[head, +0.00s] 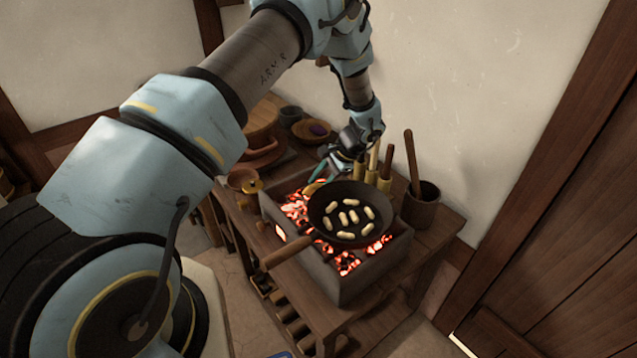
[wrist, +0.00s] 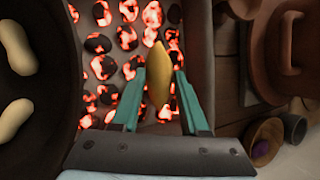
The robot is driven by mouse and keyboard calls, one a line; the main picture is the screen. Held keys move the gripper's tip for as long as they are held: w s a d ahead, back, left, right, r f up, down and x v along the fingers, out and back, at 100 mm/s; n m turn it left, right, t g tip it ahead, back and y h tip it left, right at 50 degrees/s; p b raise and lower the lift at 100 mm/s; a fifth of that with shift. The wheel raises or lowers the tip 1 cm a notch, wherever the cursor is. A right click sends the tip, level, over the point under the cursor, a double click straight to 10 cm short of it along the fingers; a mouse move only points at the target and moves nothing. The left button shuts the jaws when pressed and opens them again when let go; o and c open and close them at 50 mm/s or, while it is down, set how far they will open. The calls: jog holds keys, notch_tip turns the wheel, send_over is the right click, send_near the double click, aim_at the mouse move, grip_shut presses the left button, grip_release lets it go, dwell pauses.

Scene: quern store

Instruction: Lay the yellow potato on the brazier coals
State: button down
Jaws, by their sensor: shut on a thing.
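The yellow potato (wrist: 158,78) is between the two teal fingers of my gripper (wrist: 160,80), which is shut on it. In the wrist view the glowing coals (wrist: 108,67) lie behind and around the potato. In the head view my gripper (head: 324,168) is at the back left of the brazier (head: 372,280), above or close to its coals (head: 296,209). The potato shows there only as a small yellow patch (head: 312,187). I cannot tell whether it touches the coals.
A dark pan (head: 340,235) with several pale pieces covers the middle of the brazier, its wooden handle (head: 287,252) pointing front left. A mortar (head: 421,204) with a pestle stands right. Yellow-brown bottles (head: 371,168) stand behind, and bowls (head: 310,131) at the back left.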

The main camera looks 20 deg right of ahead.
jog(key=shift+f, duration=0.35)
jog(key=shift+f, duration=0.1)
jog(key=shift+c, duration=2)
grip_release()
